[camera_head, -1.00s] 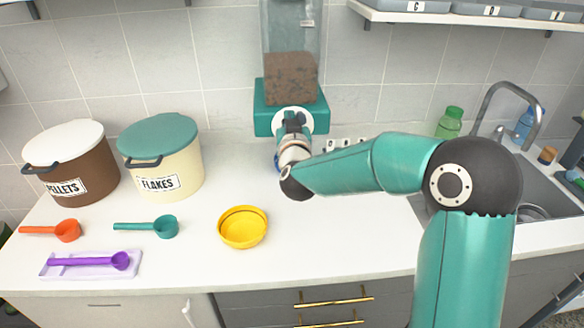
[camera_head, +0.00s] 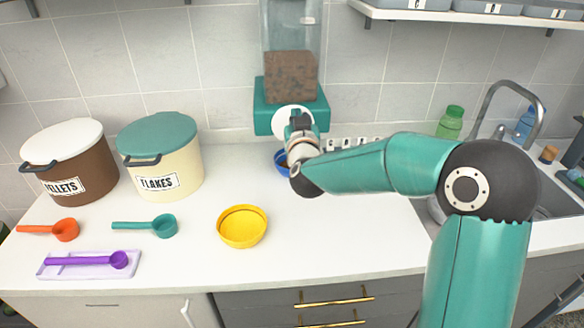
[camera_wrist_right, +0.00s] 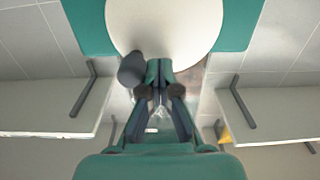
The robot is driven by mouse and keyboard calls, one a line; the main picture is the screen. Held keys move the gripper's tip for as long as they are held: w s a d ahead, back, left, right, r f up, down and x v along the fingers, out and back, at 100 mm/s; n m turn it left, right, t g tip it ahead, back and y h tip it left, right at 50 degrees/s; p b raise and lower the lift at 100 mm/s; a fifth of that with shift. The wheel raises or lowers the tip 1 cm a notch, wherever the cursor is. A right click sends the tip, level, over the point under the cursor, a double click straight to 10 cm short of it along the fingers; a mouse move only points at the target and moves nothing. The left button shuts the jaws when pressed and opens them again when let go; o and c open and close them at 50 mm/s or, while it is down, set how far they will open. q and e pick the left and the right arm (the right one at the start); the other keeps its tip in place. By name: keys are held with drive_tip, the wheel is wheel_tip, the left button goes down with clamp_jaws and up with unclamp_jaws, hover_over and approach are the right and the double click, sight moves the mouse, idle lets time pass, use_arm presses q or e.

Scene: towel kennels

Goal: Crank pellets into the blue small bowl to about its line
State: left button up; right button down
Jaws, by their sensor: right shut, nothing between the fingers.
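The teal dispenser (camera_head: 263,118) stands against the back wall. Its clear hopper (camera_head: 291,75) holds brown pellets. My right gripper (camera_head: 298,118) is in front of its white round crank disc (camera_head: 283,112). In the right wrist view the disc (camera_wrist_right: 165,28) fills the top middle, with a dark knob (camera_wrist_right: 131,69) on its left part. My gripper (camera_wrist_right: 160,88) is shut and empty just right of the knob; I cannot tell if they touch. The blue small bowl (camera_head: 281,165) sits below the dispenser, mostly hidden by my right wrist. Some brown shows in it; its line is hidden. My left gripper is out of view.
A yellow bowl (camera_head: 242,228) stands at the counter's front middle. The pellets bin (camera_head: 72,166) and flakes bin (camera_head: 165,157) stand at left, with orange (camera_head: 62,230), teal (camera_head: 160,226) and purple (camera_head: 115,260) scoops before them. The sink (camera_head: 555,204) is at right.

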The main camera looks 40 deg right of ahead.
drive_tip(key=shift+s+d, duration=0.1)
drive_tip(key=shift+d, duration=0.1)
drive_tip(key=shift+s+d+f+b, duration=0.2)
drive_tip(key=shift+s+d+b, duration=0.1)
drive_tip(key=shift+d+b, duration=0.2)
idle(0.3)
drive_tip(key=shift+s+d+f+b, duration=0.2)
drive_tip(key=shift+d+f+b, duration=0.1)
drive_tip(key=shift+b, duration=0.2)
drive_tip(key=shift+s+d+f+b, duration=0.2)
drive_tip(key=shift+d+f+b, duration=0.15)
drive_tip(key=shift+b, duration=0.3)
